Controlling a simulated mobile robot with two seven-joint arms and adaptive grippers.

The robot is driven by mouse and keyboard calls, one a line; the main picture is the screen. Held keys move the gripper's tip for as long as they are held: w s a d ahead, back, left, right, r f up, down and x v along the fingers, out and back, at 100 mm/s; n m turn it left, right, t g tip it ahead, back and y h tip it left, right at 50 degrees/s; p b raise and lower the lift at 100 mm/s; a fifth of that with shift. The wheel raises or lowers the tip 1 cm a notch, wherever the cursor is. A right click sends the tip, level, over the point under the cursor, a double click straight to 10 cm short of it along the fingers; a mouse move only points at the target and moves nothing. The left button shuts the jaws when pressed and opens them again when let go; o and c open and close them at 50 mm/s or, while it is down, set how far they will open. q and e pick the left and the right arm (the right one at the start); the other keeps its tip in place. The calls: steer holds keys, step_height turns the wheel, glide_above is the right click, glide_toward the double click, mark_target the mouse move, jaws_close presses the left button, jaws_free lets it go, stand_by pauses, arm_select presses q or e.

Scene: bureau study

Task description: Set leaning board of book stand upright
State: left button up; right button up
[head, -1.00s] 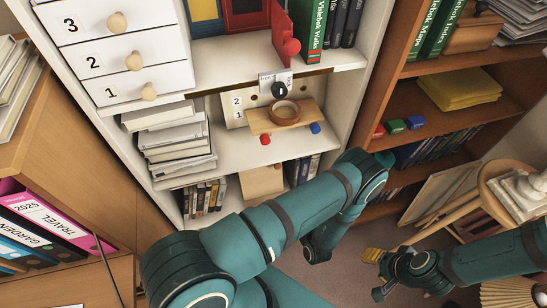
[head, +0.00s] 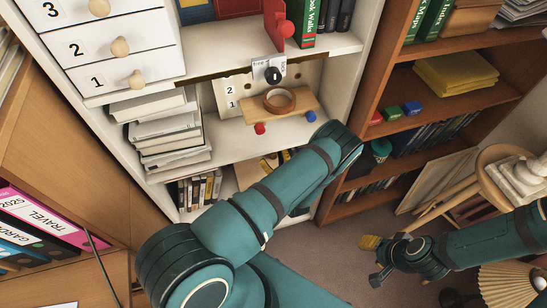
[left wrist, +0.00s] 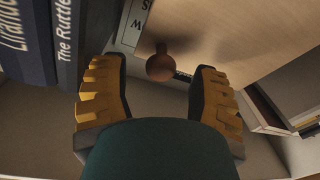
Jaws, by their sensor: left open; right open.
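A pale wooden board (left wrist: 235,35) with a round brown knob (left wrist: 160,66) shows in the left wrist view and appears tilted there. In the head view, part of a pale board (head: 246,174) shows in the lower compartment of the white shelf, mostly behind my arm. My left gripper (left wrist: 157,70) is open, its yellow fingers on either side of the knob; contact cannot be told. In the head view, its yellow fingers (head: 274,160) show just above my left arm. My right gripper (head: 371,260) is open and empty, low over the floor at the right.
Dark upright books (left wrist: 45,40) stand beside the board in the left wrist view. Above, the white shelf (head: 225,143) holds stacked books (head: 160,130) and a small wooden ledge (head: 290,105) with a ring. A brown bookcase (head: 440,112) and a round stool (head: 505,185) stand at right.

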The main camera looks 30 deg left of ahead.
arm_select(q)
steer(key=shift+w+a, duration=0.3)
steer(key=shift+a, duration=0.05)
jaws_close()
